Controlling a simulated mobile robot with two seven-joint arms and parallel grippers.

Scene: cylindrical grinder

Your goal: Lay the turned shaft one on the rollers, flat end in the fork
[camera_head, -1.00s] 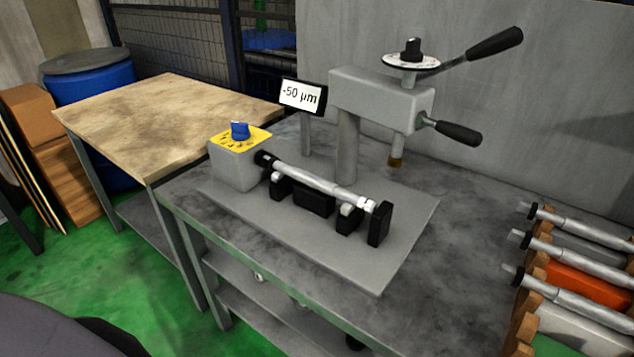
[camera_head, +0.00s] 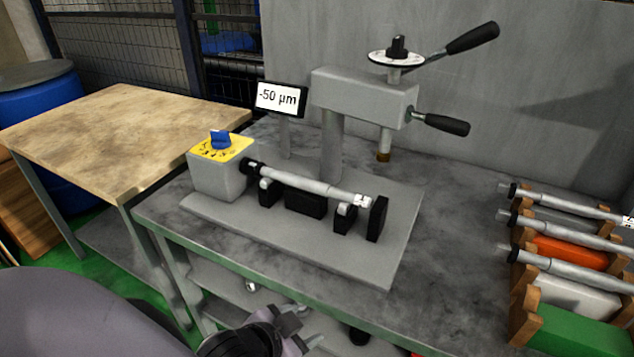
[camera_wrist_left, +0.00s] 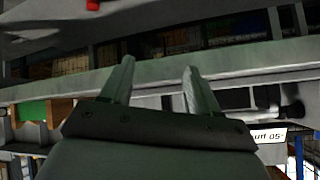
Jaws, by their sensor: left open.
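A grey shaft (camera_head: 310,184) lies across the black roller supports (camera_head: 305,203) on the grey base plate. A black piece is at its left end, beside the grey box, and its bright right end is close to a black upright block (camera_head: 377,219). I cannot tell which end is in a fork. Three more shafts (camera_head: 570,232) lie on a wooden rack at the right; I cannot tell which is shaft one. My left gripper (camera_head: 292,328) is low at the table's front edge, apart from the shafts. Its fingers (camera_wrist_left: 159,68) are spread and empty in the left wrist view. My right gripper is out of view.
The grey box (camera_head: 218,178) carries a blue knob. A display (camera_head: 281,98) reads -50 µm. A press-like head (camera_head: 365,97) with black-handled levers overhangs behind the shaft. A wooden table (camera_head: 120,130) stands at left. Bare tabletop (camera_head: 455,225) separates fixture and rack (camera_head: 522,310).

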